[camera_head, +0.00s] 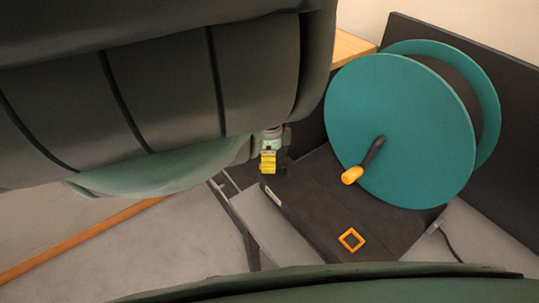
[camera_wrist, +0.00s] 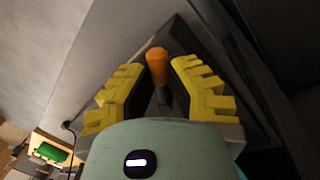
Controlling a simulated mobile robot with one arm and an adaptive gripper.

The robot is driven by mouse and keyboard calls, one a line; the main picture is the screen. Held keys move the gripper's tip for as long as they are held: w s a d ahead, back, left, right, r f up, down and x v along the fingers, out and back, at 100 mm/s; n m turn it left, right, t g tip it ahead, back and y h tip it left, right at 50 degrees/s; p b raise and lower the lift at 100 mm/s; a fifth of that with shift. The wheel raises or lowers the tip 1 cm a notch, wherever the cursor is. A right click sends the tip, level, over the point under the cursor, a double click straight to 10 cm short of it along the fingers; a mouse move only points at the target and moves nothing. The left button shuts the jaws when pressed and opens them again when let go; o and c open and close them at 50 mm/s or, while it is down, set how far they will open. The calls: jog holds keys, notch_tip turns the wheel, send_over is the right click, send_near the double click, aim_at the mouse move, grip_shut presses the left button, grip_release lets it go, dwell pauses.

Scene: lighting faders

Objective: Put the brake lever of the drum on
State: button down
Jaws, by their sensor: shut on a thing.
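The teal drum (camera_head: 400,130) stands on a dark base at the right of the head view. A crank with an orange grip (camera_head: 352,175) is on its near face, apart from my gripper. My gripper (camera_head: 268,162) is at the left end of the base, with its yellow fingers pointing down. In the wrist view, a lever with an orange end (camera_wrist: 157,62) and a dark shaft stands between the yellow fingers; my gripper is shut on this lever, which I take as the brake lever. In the head view the lever is hidden by my gripper.
A dark panel (camera_head: 510,85) rises behind the drum. A cable (camera_head: 448,243) runs from the base's right side. A green thing (camera_wrist: 53,154) lies far off at lower left.

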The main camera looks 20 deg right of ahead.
jog(key=n, duration=0.1)
jog(key=s+n+p, duration=0.1)
jog(key=n+p, duration=0.1)
jog(key=shift+s+a+r+n+h, duration=0.1)
jog(key=shift+s+a+n+h, duration=0.05)
jog(key=shift+s+n+h, duration=0.2)
jog(key=shift+s+n+h+p, duration=0.25)
jog(key=shift+n+p, duration=0.2)
jog(key=shift+n, duration=0.45)
jog(key=shift+s+n+h+p, duration=0.1)
jog(key=shift+s+n+p, duration=0.25)
jog(key=shift+n, duration=0.5)
jog(key=c, duration=0.9)
grip_release()
jog(key=shift+d, duration=0.2)
jog(key=v, duration=1.1)
jog(key=shift+r, duration=0.35)
